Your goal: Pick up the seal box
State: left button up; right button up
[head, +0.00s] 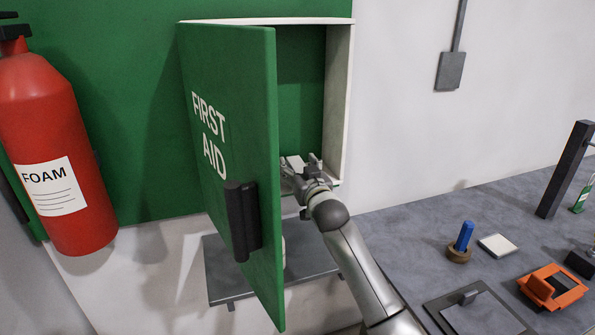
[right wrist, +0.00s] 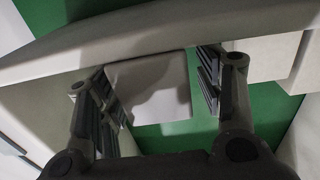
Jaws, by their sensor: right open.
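A plain white box (right wrist: 148,82), which looks like the seal box, is inside the open first aid cabinet (head: 340,95). No label shows on it. In the head view only a small pale part is visible near my right gripper (head: 303,167), beside the cabinet door's edge. In the right wrist view my right gripper (right wrist: 162,92) is open, with one dark ridged finger on each side of the white box. I cannot tell whether either finger touches it. My left gripper is not in view.
The green cabinet door (head: 232,120), with a black handle (head: 243,220), stands open left of my right arm. A grey shelf (head: 225,290) is below. A red extinguisher (head: 55,150) hangs at the left. The grey bench (head: 400,240) at right holds a blue peg (head: 464,236) and an orange part (head: 553,287).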

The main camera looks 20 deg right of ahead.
jog(key=c, duration=1.1)
jog(key=shift+c, duration=0.2)
